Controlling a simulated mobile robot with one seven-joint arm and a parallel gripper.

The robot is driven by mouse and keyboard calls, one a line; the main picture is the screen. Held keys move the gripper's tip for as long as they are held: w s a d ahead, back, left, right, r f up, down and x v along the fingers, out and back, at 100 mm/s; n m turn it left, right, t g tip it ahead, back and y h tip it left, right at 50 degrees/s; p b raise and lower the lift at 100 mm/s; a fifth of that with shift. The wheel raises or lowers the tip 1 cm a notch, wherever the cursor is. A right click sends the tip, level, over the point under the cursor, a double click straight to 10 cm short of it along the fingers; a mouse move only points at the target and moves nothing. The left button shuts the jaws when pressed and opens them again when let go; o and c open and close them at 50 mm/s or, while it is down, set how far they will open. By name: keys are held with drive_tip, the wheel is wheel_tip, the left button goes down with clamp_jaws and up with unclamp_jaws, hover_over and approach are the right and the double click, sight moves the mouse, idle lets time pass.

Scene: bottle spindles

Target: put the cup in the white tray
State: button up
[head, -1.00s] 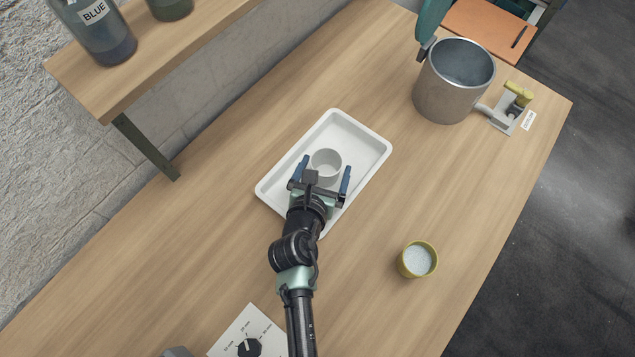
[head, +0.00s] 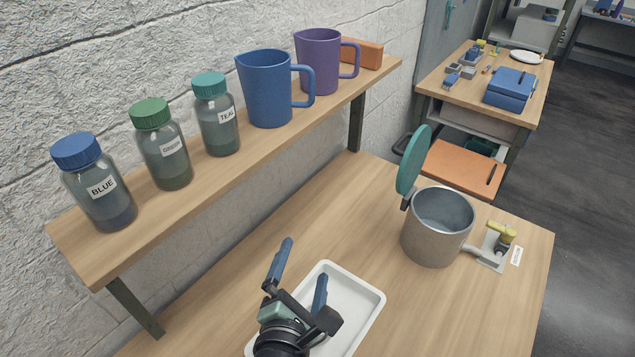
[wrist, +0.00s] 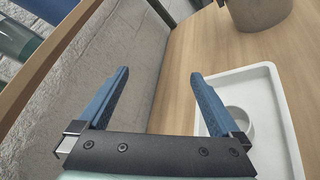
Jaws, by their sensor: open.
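The white tray (head: 355,300) lies on the table, partly behind my gripper in the head view. It also shows at the right of the wrist view (wrist: 262,88). A small pale cup (wrist: 243,117) stands inside the tray in the wrist view, partly covered by my right finger. The cup is hidden in the head view. My gripper (head: 304,260) is open and empty, with its two blue fingers raised above the tray's left side. In the wrist view the fingers (wrist: 160,76) are wide apart with nothing between them.
A shelf at the left holds the blue (head: 95,185), green (head: 163,145) and teal (head: 216,118) bottles, a blue jug (head: 267,90) and a purple jug (head: 318,62). A metal pot (head: 432,235) with a raised teal lid (head: 412,160) stands beyond the tray.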

wheel_tip(320, 180, up, 31)
drive_tip(key=w+d+m+t, duration=0.25)
drive_tip(key=m+t, duration=0.45)
drive_tip(key=m, duration=0.8)
drive_tip(key=s+r+m+t, duration=0.1)
drive_tip(key=s+r+m, duration=0.2)
drive_tip(key=r, duration=0.3)
drive_tip(key=s+r+m+t+y, duration=0.1)
drive_tip(key=s+r+m+t, duration=0.1)
drive_tip(key=r, duration=0.5)
drive_tip(key=s+r+m+t+y, duration=0.1)
drive_tip(key=s+r+m+t, duration=0.1)
drive_tip(key=s+r+m, duration=0.2)
wheel_tip(320, 180, up, 3)
drive_tip(key=shift+s+f+m, duration=0.1)
drive_tip(key=shift+s+m, duration=0.3)
drive_tip(key=shift+s, duration=0.65)
